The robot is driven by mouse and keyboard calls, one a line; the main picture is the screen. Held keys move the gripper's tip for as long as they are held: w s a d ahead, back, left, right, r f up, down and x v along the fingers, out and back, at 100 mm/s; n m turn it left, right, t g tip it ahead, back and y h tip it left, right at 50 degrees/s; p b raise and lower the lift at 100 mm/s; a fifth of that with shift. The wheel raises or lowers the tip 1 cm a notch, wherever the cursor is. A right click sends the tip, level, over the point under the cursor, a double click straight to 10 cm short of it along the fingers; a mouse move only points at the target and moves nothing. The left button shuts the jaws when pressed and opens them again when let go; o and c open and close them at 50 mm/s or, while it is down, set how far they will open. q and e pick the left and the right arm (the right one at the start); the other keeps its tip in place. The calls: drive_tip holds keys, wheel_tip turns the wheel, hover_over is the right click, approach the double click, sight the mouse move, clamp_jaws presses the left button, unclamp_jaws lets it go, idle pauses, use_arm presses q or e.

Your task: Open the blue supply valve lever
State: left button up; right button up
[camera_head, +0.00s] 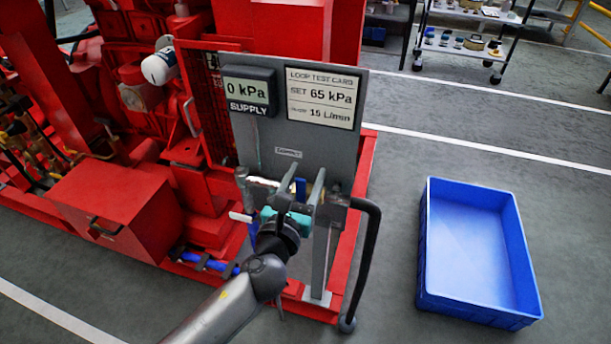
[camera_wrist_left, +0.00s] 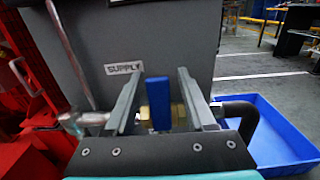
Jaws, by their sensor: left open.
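The blue supply valve lever (camera_wrist_left: 158,103) stands upright between the two fingers of my left gripper (camera_wrist_left: 156,88) in the left wrist view. It crosses the horizontal pipe line, with a brass fitting (camera_wrist_left: 178,114) just to its right. A gap shows between the lever and each finger. In the head view my left gripper (camera_head: 303,183) is open at the valve, below the grey panel (camera_head: 250,140), and a bit of the blue lever (camera_head: 300,190) shows between its fingers. The lever's lower part is hidden. My right gripper is not in view.
The panel's gauge (camera_head: 249,91) reads 0 kPa SUPPLY; its card (camera_head: 320,97) says SET 65 kPa. A black hose (camera_head: 370,250) curves down at the right. A white-tipped handle (camera_head: 240,217) is left of my gripper. A blue crate (camera_head: 428,245) sits on open floor.

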use_arm(q)
drive_tip(key=shift+c, duration=0.3)
clamp_jaws()
idle(1.0)
